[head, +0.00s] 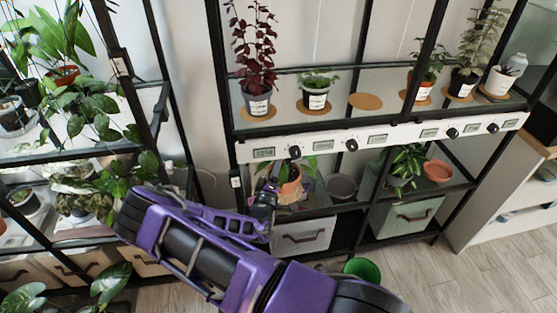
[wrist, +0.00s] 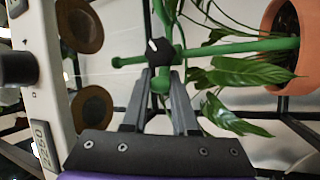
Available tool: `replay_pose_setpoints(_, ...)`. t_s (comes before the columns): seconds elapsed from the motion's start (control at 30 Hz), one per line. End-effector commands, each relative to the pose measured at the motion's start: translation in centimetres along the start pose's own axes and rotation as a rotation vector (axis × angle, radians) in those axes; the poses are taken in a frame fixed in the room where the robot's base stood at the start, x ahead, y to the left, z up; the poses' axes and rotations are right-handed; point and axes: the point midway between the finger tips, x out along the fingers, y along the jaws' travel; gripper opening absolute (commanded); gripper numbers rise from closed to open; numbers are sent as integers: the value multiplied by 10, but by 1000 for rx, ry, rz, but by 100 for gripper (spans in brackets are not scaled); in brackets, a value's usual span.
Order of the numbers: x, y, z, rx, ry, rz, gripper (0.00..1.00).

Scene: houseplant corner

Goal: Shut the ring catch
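In the wrist view, a green plant support (wrist: 250,47) has a long bar running right towards a plant pot and a short stub to the left. A dark catch (wrist: 160,52) with a white mark sits where the green parts meet. My gripper (wrist: 162,76) is at this catch, one finger on each side of a green piece just below it. The narrow finger gap looks filled by the green piece; whether the fingers press on it is unclear. In the head view my gripper (head: 268,188) is beside the terracotta pot (head: 290,190) on the lower shelf.
Drooping leaves (wrist: 240,72) hang close to the right finger. The white control strip (head: 375,138) with knobs and displays runs above the lower shelf. A green bucket (head: 362,269) stands on the floor below.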

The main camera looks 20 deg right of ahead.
Motion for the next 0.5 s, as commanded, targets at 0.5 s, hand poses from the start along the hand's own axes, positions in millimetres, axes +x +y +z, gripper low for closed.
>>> replay_pose_setpoints(0.5, 2, 0, 4, 19, 74, -21, 0)
